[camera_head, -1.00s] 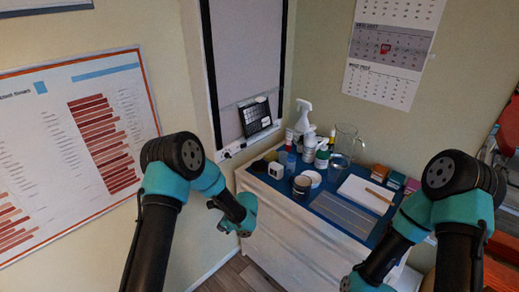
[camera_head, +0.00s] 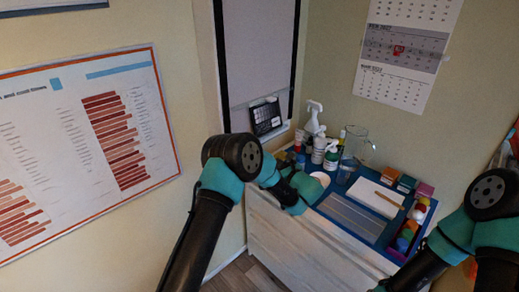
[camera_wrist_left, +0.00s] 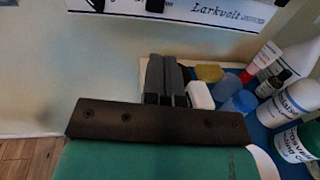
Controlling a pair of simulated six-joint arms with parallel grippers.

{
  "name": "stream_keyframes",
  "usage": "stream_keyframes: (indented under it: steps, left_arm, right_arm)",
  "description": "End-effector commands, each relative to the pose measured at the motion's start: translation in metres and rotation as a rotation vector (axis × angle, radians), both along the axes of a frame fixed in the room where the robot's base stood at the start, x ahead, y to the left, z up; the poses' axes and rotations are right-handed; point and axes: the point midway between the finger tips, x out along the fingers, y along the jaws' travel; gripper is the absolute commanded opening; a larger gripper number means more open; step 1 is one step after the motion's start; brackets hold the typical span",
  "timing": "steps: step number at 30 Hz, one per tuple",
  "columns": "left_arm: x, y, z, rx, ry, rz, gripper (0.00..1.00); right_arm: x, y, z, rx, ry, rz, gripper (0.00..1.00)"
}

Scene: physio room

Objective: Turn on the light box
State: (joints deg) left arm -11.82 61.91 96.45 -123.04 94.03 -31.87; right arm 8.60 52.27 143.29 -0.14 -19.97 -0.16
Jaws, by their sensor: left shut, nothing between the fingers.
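The light box (camera_head: 256,55) hangs on the wall in the head view, a grey panel in a black frame that looks unlit. A dark film sheet (camera_head: 266,117) covers part of its lower right. My left arm hides the lower left of the box. In the left wrist view, its white bottom strip (camera_wrist_left: 200,12) bears the name Larkvolt and small black parts; I cannot tell which is a switch. My left gripper (camera_wrist_left: 166,72) is shut and empty, below that strip and apart from it. My right arm is at the right of the head view; its gripper is out of view.
Below the box stands a cabinet with a blue top (camera_head: 335,217). It holds a spray bottle (camera_head: 313,120), several bottles, a clear jug (camera_head: 355,145), a notepad (camera_head: 372,196) and small coloured boxes. A white bottle (camera_wrist_left: 290,103) and a red-capped tube (camera_wrist_left: 262,60) stand right of my left gripper.

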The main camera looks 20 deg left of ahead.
Motion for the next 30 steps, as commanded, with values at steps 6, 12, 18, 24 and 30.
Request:
stream_keyframes:
  steps: [6,12,18,24,30]
  left_arm:
    - [0.003,0.004,0.000,-0.002,0.001,0.001,0.00]
    - [0.015,0.020,-0.001,-0.002,0.001,0.003,0.00]
    - [0.036,0.045,-0.001,-0.002,0.002,0.003,0.00]
    - [0.058,0.071,-0.001,-0.002,0.001,0.003,0.00]
    - [0.078,0.095,-0.001,-0.002,0.001,0.003,0.00]
  right_arm:
    - [0.000,0.000,0.000,0.000,0.000,0.000,0.68]
    - [0.000,0.000,0.000,0.000,0.000,0.000,0.68]
    - [0.000,0.000,0.000,0.000,0.000,0.000,0.68]
    - [0.000,0.000,0.000,0.000,0.000,0.000,0.68]
    - [0.000,0.000,0.000,0.000,0.000,0.000,0.68]
